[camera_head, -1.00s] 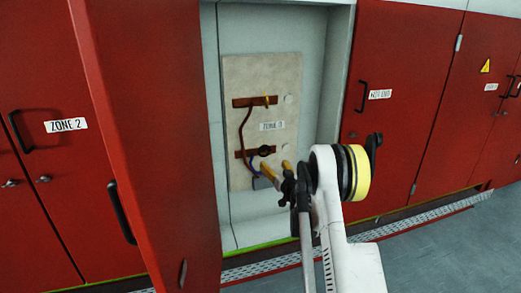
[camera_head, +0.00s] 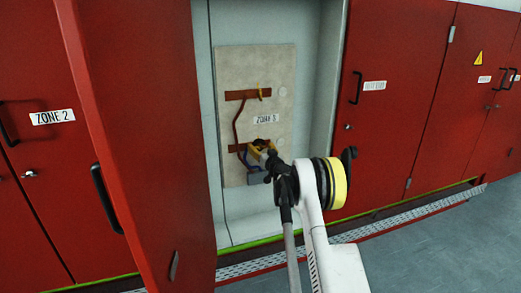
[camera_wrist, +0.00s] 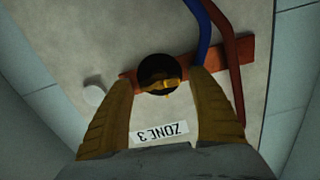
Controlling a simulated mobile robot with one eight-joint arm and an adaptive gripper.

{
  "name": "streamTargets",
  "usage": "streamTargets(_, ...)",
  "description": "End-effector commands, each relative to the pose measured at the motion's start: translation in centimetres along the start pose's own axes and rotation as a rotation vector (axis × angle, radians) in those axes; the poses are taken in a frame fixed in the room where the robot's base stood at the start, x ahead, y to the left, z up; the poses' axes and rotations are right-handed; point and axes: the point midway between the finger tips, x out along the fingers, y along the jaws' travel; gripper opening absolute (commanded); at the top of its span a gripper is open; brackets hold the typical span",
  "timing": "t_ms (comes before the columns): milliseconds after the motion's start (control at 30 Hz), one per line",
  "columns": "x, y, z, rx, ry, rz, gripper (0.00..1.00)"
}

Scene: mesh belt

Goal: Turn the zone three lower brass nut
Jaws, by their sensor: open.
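The zone three lower brass nut (camera_wrist: 160,85) shows in the wrist view as a small brass winged piece on a dark round base, set on the lower copper-coloured bar (camera_wrist: 238,50). My gripper (camera_wrist: 163,77) is open, with one yellow finger on each side of the nut. Gaps remain between the fingers and the nut's dark base, and how near the tips are to the panel is unclear. In the head view, my gripper (camera_head: 262,149) is at the lower bar (camera_head: 236,148) and mostly hides the nut.
The pale panel (camera_head: 229,65) bears a ZONE 3 label (camera_head: 267,119), an upper bar (camera_head: 238,95) with another brass piece (camera_head: 261,92), and red and blue cables. An open red door (camera_head: 150,130) stands left of the cabinet opening. A closed red door (camera_head: 405,110) is at right.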

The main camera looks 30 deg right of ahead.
Motion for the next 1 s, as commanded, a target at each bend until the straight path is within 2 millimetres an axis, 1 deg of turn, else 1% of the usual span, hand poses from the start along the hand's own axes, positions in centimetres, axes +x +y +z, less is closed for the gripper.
streamTargets(100, -0.02, 0.0, -0.01, 0.0, 0.0, 0.0, 0.68)
streamTargets(167, -0.03, 0.0, -0.01, 0.0, 0.0, 0.0, 0.51)
streamTargets(200, -0.03, 0.0, -0.01, 0.0, 0.0, 0.0, 0.39)
streamTargets(267, -0.04, 0.0, -0.01, 0.0, 0.0, 0.0, 0.21)
streamTargets(300, -0.04, 0.01, -0.01, 0.0, 0.0, 0.0, 0.15)
streamTargets(667, -0.03, 0.02, -0.03, 0.022, 0.0, 0.0, 0.15)
streamTargets(867, -0.02, 0.03, -0.04, 0.105, 0.0, -0.001, 0.15)
streamTargets(1000, -0.01, 0.06, -0.04, 0.208, 0.0, -0.001, 0.15)
